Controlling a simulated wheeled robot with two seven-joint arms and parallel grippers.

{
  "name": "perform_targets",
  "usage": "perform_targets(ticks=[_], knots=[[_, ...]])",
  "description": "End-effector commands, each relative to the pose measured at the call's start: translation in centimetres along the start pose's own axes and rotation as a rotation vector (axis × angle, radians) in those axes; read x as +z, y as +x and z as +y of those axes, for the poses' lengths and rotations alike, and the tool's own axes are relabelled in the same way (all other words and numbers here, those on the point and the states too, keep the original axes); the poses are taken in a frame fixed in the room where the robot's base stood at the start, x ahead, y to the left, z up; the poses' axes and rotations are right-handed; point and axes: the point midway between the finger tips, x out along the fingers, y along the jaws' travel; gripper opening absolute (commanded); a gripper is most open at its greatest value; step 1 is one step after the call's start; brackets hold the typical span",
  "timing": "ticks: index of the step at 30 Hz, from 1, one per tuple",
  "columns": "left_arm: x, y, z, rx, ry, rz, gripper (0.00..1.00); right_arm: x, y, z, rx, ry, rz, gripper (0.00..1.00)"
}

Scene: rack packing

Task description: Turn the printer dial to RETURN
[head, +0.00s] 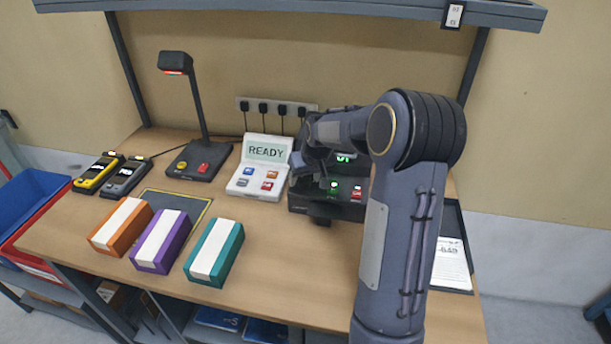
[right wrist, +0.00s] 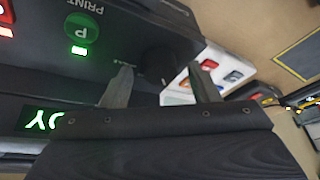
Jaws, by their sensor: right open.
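The black printer (head: 299,204) stands at the back right of the table, partly hidden behind my right arm. Its front has a lit green button (head: 334,187) and a lit red one (head: 356,193). In the right wrist view the green PRINT button (right wrist: 83,32) is clear. A dark round knob, which looks like the dial (right wrist: 158,62), lies beyond and between the fingertips of my right gripper (right wrist: 163,80). The fingers are open and apart; contact cannot be told. The dial's setting is not readable. In the head view my right gripper (head: 322,178) is at the printer's left front. My left gripper is out of view.
A white READY panel (head: 265,150) with coloured buttons stands left of the printer. A scanner lamp (head: 196,160), two handheld devices (head: 97,173) and orange, purple and teal boxes (head: 214,252) are farther left. A clipboard (head: 452,265) lies at right. The front middle table is clear.

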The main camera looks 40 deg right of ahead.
Motion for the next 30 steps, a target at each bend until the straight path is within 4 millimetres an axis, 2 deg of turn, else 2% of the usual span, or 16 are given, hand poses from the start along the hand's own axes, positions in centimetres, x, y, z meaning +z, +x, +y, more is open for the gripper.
perform_targets(ticks=[8, 18, 30], knots=[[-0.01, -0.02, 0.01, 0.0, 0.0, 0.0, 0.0, -0.01, 0.22, 0.01, 0.0, 0.0, 0.001, 0.55], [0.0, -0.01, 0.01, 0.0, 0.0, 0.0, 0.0, 0.0, 0.2, 0.0, 0.0, 0.0, 0.001, 0.12], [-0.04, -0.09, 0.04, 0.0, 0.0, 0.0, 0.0, -0.01, 0.17, -0.19, 0.029, 0.068, 0.005, 0.11]])
